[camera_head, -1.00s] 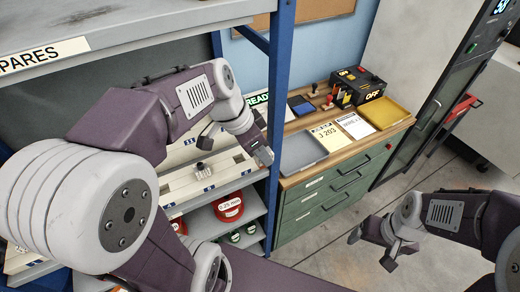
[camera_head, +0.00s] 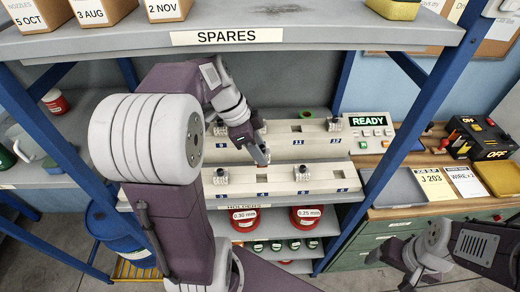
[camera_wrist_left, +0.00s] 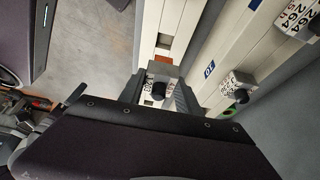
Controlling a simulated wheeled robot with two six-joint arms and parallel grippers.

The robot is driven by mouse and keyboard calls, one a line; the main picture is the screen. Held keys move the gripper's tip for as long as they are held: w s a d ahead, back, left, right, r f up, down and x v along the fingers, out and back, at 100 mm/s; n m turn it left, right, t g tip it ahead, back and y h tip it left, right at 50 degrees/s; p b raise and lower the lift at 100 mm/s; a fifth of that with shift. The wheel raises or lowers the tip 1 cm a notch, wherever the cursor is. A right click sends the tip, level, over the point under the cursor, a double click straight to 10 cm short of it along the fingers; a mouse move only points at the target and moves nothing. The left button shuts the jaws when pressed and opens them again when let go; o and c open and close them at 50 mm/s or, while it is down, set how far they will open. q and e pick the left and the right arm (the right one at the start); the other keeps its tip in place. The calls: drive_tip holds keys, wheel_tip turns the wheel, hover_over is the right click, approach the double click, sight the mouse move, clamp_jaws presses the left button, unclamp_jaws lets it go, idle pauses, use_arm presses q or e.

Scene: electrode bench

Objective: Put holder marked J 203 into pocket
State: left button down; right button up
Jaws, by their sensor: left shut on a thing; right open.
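My left gripper (camera_head: 262,157) is over the two white numbered rails, between the upper and the lower one. In the left wrist view it is shut on a small grey holder with a black knob (camera_wrist_left: 160,90); the marking on this holder is too small to read surely. A dark pocket (camera_wrist_left: 163,42) shows in the pale rail just beyond it. In the head view the held holder is hardly visible. My right gripper (camera_head: 392,268) is open and empty at lower right. A job slip (camera_head: 431,183) reads J 203.
Other holders sit on the lower rail (camera_head: 221,176) and upper rail (camera_head: 334,123); two more show in the wrist view (camera_wrist_left: 238,84). The SPARES shelf (camera_head: 310,38) hangs above. A blue post (camera_head: 415,115) stands right of the rails. Red spools (camera_head: 305,215) lie below.

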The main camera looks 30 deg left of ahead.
use_arm(q)
drive_tip(key=shift+f+b, duration=2.4)
drive_tip(key=shift+f, duration=0.7)
drive_tip(key=shift+r, duration=0.1)
drive_tip(key=shift+f+b, duration=1.65)
drive_tip(key=shift+f, duration=0.05)
drive_tip(key=c, duration=0.8)
unclamp_jaws()
drive_tip(key=shift+o, duration=0.2)
